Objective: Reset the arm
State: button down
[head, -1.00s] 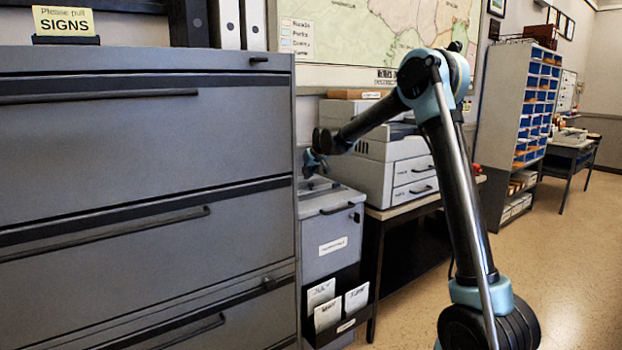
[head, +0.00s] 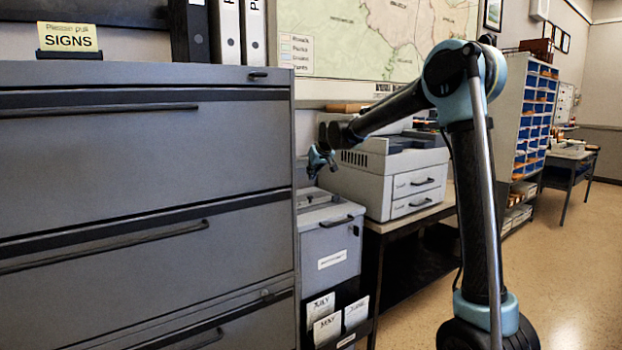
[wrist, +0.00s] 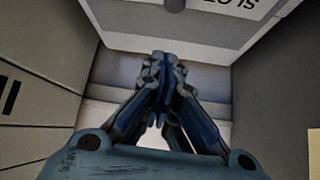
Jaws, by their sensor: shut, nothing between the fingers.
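My gripper (head: 320,161) hangs at the end of my bent arm, in front of the wall and just right of the large grey filing cabinet (head: 150,150). It is above the small grey cabinet (head: 328,240) in the head view. In the wrist view my gripper (wrist: 160,60) has its fingers together with nothing between them. Beyond the fingertips is a light grey surface with part of a label. Walls or panels show on both sides in that view. I cannot tell for certain which furniture they belong to.
A grey printer (head: 385,172) stands on a table (head: 425,212) right of the small cabinet. Cards stand in a dark rack (head: 340,322) below. A sign (head: 68,38) and binders (head: 228,32) top the filing cabinet. Open floor (head: 560,250) lies right, before blue pigeonholes (head: 537,110).

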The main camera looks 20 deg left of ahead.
jog(key=s+d+f+m+h, duration=0.1)
jog(key=s+d, duration=0.5)
jog(key=d, duration=0.5)
jog(key=s+d+m+g+h, duration=0.1)
jog(key=s+d, duration=0.5)
jog(key=d, duration=0.5)
jog(key=s+d+f+m+h, duration=0.1)
jog(key=s+d+m, duration=0.1)
jog(key=s+d, duration=0.6)
jog(key=s+d+f+m+g, duration=0.1)
jog(key=s+d+f, duration=0.5)
jog(key=s, duration=0.3)
jog(key=s+d+f+m+g+h, duration=0.1)
jog(key=s+d+f, duration=0.5)
jog(key=s, duration=0.3)
jog(key=s+d+f+m+g+h, duration=0.1)
jog(key=s+d+f, duration=0.5)
jog(key=s+d, duration=0.2)
jog(key=shift+s+m, duration=0.4)
jog(key=shift+s, duration=0.25)
jog(key=shift+w+f, duration=0.25)
jog(key=shift+w, duration=0.25)
